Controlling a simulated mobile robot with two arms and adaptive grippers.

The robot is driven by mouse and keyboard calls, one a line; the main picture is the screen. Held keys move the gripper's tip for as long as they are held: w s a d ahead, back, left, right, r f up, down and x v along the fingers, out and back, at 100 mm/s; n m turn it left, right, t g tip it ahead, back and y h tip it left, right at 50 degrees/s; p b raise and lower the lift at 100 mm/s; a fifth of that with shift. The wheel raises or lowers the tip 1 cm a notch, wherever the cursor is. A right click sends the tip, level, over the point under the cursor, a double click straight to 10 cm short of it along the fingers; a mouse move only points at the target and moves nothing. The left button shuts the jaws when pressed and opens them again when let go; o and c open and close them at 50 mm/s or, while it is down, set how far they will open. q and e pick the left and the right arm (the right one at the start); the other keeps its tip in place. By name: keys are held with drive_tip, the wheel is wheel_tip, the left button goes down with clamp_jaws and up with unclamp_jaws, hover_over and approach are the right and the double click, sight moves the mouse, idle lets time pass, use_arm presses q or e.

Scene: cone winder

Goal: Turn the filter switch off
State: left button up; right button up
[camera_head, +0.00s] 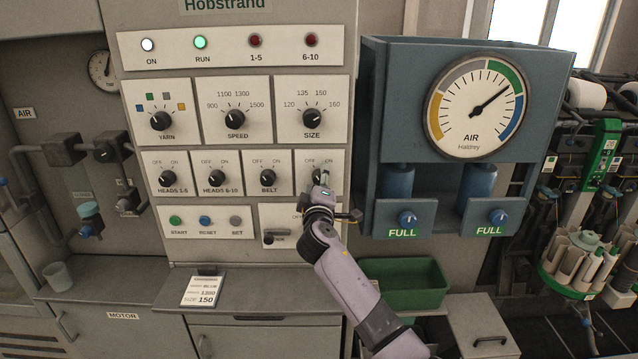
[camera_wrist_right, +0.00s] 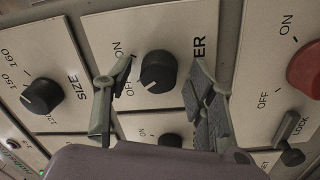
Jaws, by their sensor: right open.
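The filter switch (camera_head: 316,178) is a black knob at the right end of the lower knob row, partly hidden by my gripper in the head view. In the right wrist view the same knob (camera_wrist_right: 158,70) shows clearly, with OFF and ON printed beside it and part of its label, "ER". Its white mark seems to lie toward the OFF side. My right gripper (camera_head: 323,187) is at this knob. In the wrist view my right gripper (camera_wrist_right: 163,75) is open, one finger on each side of the knob, with gaps visible. My left gripper is not in view.
The belt knob (camera_head: 268,177) is just left of the filter switch, and the size knob (camera_head: 312,118) is above it. A lock lever (camera_wrist_right: 290,152) and a red knob (camera_wrist_right: 306,70) are close by. The blue air unit (camera_head: 450,190) stands to the right.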

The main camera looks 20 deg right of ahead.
drive_tip(key=shift+s, duration=0.1)
drive_tip(key=v, duration=1.2)
